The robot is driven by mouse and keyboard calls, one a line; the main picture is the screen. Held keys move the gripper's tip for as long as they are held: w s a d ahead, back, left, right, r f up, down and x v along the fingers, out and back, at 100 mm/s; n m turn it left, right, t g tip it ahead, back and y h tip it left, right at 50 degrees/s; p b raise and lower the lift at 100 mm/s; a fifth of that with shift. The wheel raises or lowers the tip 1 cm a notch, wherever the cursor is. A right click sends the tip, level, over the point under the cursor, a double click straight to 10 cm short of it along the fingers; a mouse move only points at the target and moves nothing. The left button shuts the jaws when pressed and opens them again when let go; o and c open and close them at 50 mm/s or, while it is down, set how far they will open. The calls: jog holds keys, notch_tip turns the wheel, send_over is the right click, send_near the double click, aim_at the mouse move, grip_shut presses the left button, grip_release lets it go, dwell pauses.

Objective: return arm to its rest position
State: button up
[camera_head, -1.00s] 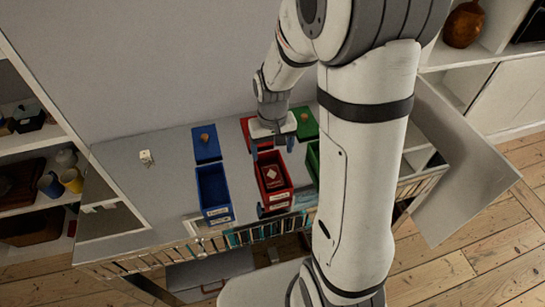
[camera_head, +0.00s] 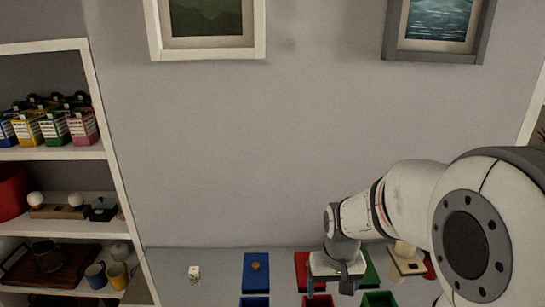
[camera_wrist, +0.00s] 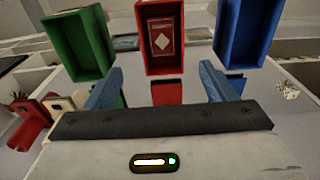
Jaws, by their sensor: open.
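My arm reaches down from the right in the head view, with my gripper (camera_head: 337,289) low over the table by the red and green lids. In the wrist view my gripper (camera_wrist: 160,82) shows two blue fingers spread wide, with nothing between them. It is not folded back against my body. Beyond the fingers stand an open green box (camera_wrist: 75,48), an open red box (camera_wrist: 142,40) with a red card pack (camera_wrist: 161,36) inside, and an open blue box (camera_wrist: 240,32).
A blue lid (camera_head: 256,265) and a red lid (camera_head: 301,266) lie on the table (camera_head: 220,262) near the wall. A small white item (camera_head: 194,272) lies left. Shelves (camera_head: 60,156) with cups stand at the left. Two framed pictures hang above.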

jog(key=s+r+t, duration=0.2)
jog(key=s+r, duration=0.7)
jog(key=s, duration=0.2)
jog(key=shift+s+d, duration=0.3)
jog(key=shift+d, duration=0.05)
